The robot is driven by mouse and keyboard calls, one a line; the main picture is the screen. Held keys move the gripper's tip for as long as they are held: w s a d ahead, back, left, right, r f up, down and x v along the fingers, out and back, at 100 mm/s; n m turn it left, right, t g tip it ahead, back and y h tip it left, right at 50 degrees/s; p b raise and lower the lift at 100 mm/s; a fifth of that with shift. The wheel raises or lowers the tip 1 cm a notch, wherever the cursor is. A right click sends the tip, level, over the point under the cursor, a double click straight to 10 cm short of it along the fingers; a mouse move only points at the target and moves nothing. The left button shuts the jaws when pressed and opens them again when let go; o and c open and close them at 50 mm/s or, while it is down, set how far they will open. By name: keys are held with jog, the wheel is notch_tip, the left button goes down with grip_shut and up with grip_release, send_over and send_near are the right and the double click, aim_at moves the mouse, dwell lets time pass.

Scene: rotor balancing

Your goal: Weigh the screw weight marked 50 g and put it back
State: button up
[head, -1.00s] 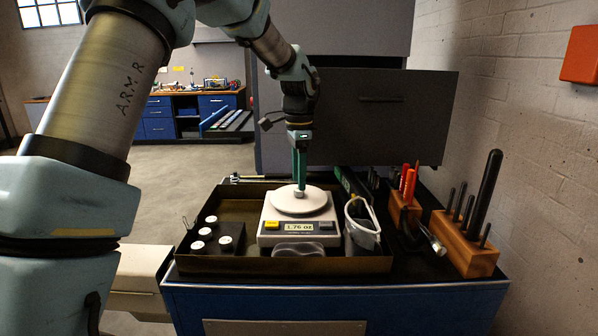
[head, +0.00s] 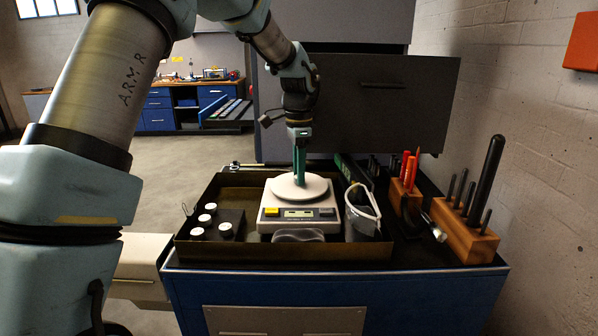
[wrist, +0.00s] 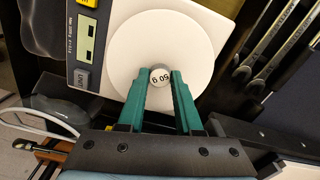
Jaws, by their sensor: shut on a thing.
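The 50 g screw weight (wrist: 160,77), a small grey piece with a white marked top, is between my green fingertips over the scale's round white pan (wrist: 205,40). My gripper (wrist: 159,82) is shut on it; in the head view my gripper (head: 299,181) points straight down at the pan. I cannot tell whether the weight touches the pan. The scale (head: 331,214) stands in the tray; its display (head: 298,213) shows short dark marks that I cannot read as a number. A black block (head: 236,217) with several white-topped weights (head: 226,229) is left of the scale.
The tray rim (head: 215,258) surrounds the scale. Wooden tool holders (head: 465,236) with upright tools are farther right. A dark drawer front (head: 385,105) is behind.

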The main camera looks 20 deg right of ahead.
grip_shut()
notch_tip(320, 180, up, 5)
jog(key=p, duration=0.4)
jog(key=shift+r, duration=0.1)
